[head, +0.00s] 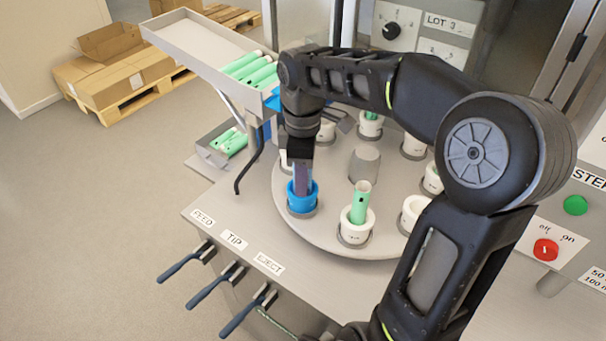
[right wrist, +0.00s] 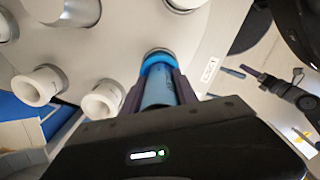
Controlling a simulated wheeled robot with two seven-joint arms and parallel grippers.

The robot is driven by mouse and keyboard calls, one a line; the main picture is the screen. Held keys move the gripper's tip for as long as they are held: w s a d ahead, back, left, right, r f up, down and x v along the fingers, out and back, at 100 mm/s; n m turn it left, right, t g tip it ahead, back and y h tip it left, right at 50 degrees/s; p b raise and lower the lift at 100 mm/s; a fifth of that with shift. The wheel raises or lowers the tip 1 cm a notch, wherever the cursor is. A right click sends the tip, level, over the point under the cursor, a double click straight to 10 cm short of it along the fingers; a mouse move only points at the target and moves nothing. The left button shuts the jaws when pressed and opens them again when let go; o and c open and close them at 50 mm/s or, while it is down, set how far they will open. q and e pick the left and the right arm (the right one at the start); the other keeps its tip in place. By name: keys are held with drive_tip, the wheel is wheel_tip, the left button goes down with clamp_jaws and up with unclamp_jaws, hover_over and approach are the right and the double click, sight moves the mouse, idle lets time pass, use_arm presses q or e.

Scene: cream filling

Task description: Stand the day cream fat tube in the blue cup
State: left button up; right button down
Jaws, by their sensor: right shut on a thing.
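The blue cup (head: 301,203) sits in the front left of the round turntable, and it also shows in the right wrist view (right wrist: 157,58). My right gripper (head: 301,188) points down over this cup. Its fingers are shut on a blue tube (right wrist: 160,90), whose far end is at the cup's mouth and appears to be inside it. The tube looks roughly upright. In the head view the fingers hide most of it. No lettering on the tube can be read.
A white cup holding a green tube (head: 360,203) stands right of the blue cup. Several other white cups ring the turntable (head: 330,235) around a grey hub (head: 364,164). A tilted tray (head: 200,42) holds green tubes. Several levers (head: 248,311) line the front edge.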

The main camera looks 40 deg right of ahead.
drive_tip(key=c, duration=0.9)
unclamp_jaws()
drive_tip(key=shift+o, duration=0.2)
wheel_tip(320, 180, up, 7)
drive_tip(key=shift+r+p, duration=0.1)
drive_tip(key=shift+p, duration=0.6)
drive_tip(key=shift+r+p, duration=0.35)
drive_tip(key=shift+r, duration=0.05)
